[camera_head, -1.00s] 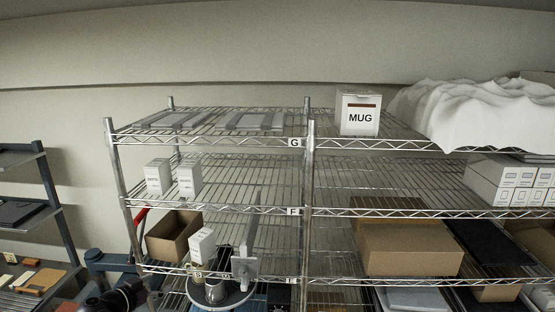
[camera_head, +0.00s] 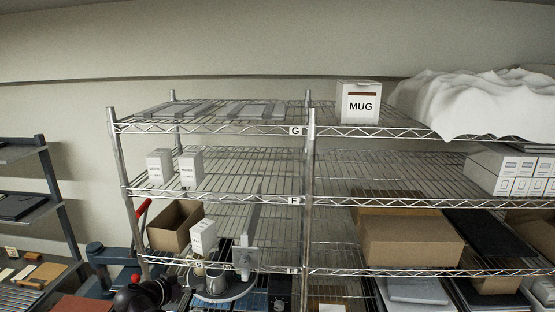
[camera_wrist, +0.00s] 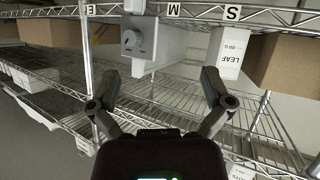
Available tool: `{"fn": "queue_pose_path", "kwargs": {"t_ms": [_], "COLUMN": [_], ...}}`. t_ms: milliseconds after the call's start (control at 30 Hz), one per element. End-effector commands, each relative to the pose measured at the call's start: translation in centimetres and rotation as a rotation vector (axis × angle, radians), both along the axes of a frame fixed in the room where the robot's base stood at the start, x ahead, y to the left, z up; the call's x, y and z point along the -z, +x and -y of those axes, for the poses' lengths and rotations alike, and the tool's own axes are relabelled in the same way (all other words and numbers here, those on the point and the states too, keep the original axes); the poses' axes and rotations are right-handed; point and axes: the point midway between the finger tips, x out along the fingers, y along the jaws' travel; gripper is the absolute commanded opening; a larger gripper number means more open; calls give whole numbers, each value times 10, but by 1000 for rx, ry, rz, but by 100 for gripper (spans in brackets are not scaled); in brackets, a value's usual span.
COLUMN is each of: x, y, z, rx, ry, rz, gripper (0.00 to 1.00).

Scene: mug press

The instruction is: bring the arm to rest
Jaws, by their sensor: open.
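My gripper (camera_wrist: 160,78) shows in the wrist view with its two dark fingers spread wide apart and nothing between them. Wire shelving fills the background beyond the fingers. A grey box with a round knob (camera_wrist: 136,42) is above and left of the gap, and a white box marked LEAF (camera_wrist: 229,54) is above the right finger; neither is held. In the head view a dark rounded part of my arm shows low at the left, in front of the shelving; the fingers cannot be made out there.
In the head view a wire rack (camera_head: 230,195) carries a white MUG box (camera_head: 358,103), a white cloth (camera_head: 470,105), cardboard boxes (camera_head: 410,241) and a round tray (camera_head: 238,291) with cups. A smaller dark shelf (camera_head: 62,200) stands left. In the wrist view, cardboard boxes (camera_wrist: 287,65) flank the fingers.

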Motion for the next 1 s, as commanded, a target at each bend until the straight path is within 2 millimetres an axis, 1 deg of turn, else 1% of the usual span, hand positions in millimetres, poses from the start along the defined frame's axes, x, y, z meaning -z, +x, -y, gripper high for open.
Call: {"fn": "queue_pose_path", "kwargs": {"t_ms": [33,167,200,267,400,467,500,700,1000], "x": [13,41,51,65,96,109,118,160,219], "y": [3,10,12,14,16,16,16,9,-13], "z": [15,54,68,88,133,151,163,220,295], "rx": [11,33,39,46,55,55,54,39,-24], "ry": [-5,-18,-22,-26,-25,-22,-19,12,96], "rz": [-30,-128,-164,-218,-341,-392,-426,-588,-796], "gripper": [100,100,100,100,100,100,100,100,100]}}
